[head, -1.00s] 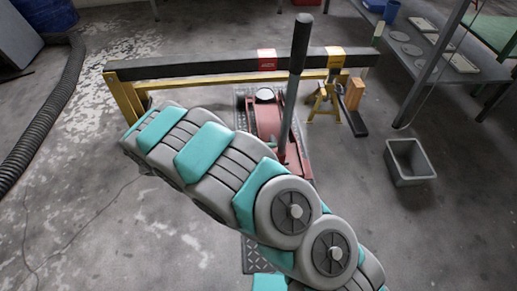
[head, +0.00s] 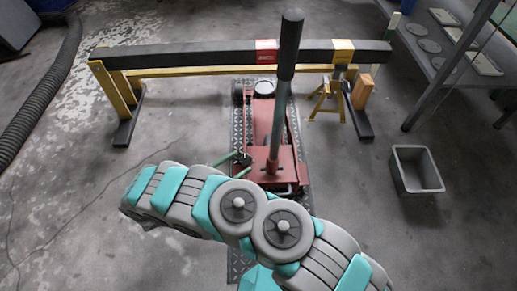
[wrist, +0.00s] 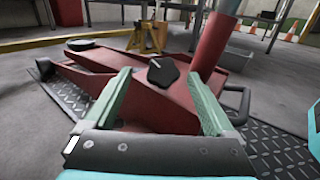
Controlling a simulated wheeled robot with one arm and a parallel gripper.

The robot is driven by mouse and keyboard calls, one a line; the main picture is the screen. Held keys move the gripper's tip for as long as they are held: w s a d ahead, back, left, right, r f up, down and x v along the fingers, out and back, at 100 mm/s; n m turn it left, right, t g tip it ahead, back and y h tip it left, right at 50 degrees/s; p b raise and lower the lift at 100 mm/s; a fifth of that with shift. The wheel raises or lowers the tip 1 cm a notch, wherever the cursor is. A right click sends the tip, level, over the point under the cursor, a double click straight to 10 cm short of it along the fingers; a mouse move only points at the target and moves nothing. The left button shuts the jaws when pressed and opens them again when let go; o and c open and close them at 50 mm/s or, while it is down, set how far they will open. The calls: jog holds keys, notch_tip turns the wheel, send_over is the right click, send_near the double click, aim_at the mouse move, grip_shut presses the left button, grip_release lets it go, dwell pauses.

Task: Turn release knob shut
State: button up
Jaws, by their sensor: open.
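The release knob (wrist: 163,72) is a small black angular knob on the red floor jack (wrist: 140,108). In the wrist view it sits between and just beyond my fingertips, with no clear contact. My gripper (wrist: 158,76) is open, its two green fingers apart and pointing toward the knob over the red body. In the head view the knob (head: 243,160) is a dark spot by the fingertips of my gripper (head: 238,163), left of the jack's upright handle (head: 283,95). My arm hides part of the jack's near end.
The jack rests on a dark tread plate (head: 238,262). A black beam with yellow legs (head: 190,56) spans behind it. A yellow stand (head: 327,100) and grey bin (head: 417,170) are to the right. The floor on the left is clear apart from a ribbed hose (head: 45,95).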

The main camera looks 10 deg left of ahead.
aim_at(254, 161)
jog(key=x, duration=0.7)
jog(key=shift+s+d+b, duration=0.25)
jog(key=shift+b, duration=0.1)
jog(key=c, duration=1.4)
